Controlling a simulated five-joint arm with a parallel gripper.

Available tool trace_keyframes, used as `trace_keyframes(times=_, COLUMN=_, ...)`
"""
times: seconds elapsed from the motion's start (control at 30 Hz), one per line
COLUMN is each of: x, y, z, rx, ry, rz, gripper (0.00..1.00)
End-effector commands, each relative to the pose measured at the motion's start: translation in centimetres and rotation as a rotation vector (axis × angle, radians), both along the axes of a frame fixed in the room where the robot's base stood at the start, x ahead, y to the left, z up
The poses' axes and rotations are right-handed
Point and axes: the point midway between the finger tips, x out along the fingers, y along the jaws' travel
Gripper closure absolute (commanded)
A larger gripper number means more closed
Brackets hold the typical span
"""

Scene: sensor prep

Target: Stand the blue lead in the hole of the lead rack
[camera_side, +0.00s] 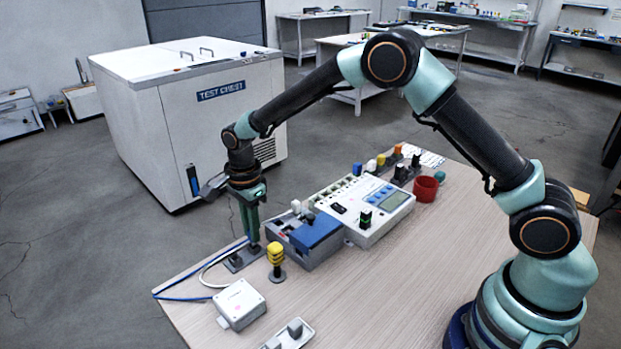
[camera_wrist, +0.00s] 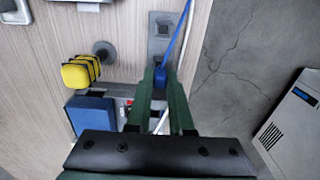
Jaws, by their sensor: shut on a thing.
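My gripper (camera_side: 253,238) points down at the left end of the table, low over the dark grey lead rack (camera_side: 236,263). In the wrist view its green fingers (camera_wrist: 160,78) are shut on the blue lead (camera_wrist: 161,75), at its blue plug end. The blue cable runs up the picture from the fingertips, past the rack (camera_wrist: 160,50). In the side view the blue lead (camera_side: 190,298) trails to the table's left edge. The fingers hide the plug's lower end. I cannot tell whether it touches the rack or sits in a hole.
A yellow-topped post (camera_side: 276,258) and a grey box with a blue lid (camera_side: 315,232) stand close by the rack. A white cable (camera_side: 207,268) loops beside it. A white box (camera_side: 240,303) lies in front.

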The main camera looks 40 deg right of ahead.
Motion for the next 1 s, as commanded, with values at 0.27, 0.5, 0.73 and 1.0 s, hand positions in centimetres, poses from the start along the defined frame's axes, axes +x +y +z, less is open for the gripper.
trace_keyframes(times=0.27, x=-0.02, y=0.0, z=-0.26, rx=0.0, ry=0.001, rz=0.0, gripper=1.0)
trace_keyframes(times=0.5, x=-0.02, y=0.0, z=-0.41, rx=0.0, ry=0.0, rz=0.0, gripper=1.0)
trace_keyframes(times=0.73, x=-0.01, y=0.0, z=-0.41, rx=0.0, ry=0.0, rz=0.0, gripper=1.0)
trace_keyframes(times=1.0, x=-0.01, y=0.0, z=-0.58, rx=0.0, ry=0.0, rz=0.0, gripper=1.0)
